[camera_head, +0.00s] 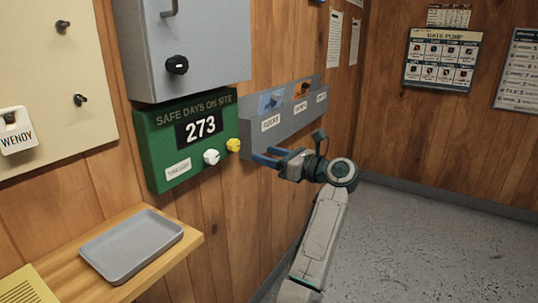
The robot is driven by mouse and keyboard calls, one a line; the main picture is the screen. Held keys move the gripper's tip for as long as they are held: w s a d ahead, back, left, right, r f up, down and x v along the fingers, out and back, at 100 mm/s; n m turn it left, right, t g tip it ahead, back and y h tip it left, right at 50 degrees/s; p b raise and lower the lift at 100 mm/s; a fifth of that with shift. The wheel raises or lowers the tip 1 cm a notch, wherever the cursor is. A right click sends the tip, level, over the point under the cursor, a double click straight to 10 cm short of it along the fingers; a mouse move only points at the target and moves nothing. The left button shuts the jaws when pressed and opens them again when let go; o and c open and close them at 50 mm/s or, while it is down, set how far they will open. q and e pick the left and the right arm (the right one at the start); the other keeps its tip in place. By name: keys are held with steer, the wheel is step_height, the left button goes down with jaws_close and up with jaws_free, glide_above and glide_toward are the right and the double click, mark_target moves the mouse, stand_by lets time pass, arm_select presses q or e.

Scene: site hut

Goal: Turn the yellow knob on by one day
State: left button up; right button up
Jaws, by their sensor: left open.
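The yellow knob (233,145) sticks out at the right edge of the green "SAFE DAYS ON SITE" board (160,150) on the wood wall. A white knob (211,157) is just left of it and a little lower. The board's black display (200,129) reads 273. My left gripper (263,156) is open and empty, its blue fingers pointing left toward the yellow knob. A small gap shows in the picture between the fingertips and the knob. My right gripper is out of view.
A grey cabinet with a black knob (177,65) is above the board. A grey labelled rack (285,118) is on the wall behind my left gripper. A wooden shelf with a grey tray (133,246) juts out below left. The floor at right is clear.

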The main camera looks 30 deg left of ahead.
mark_target(237, 146)
arm_select(q)
steer(key=a, duration=0.7)
steer(key=w+a, duration=0.1)
steer(key=a, duration=0.2)
steer(key=shift+a+p, duration=0.2)
steer(key=shift+p, duration=0.2)
steer(key=c, duration=1)
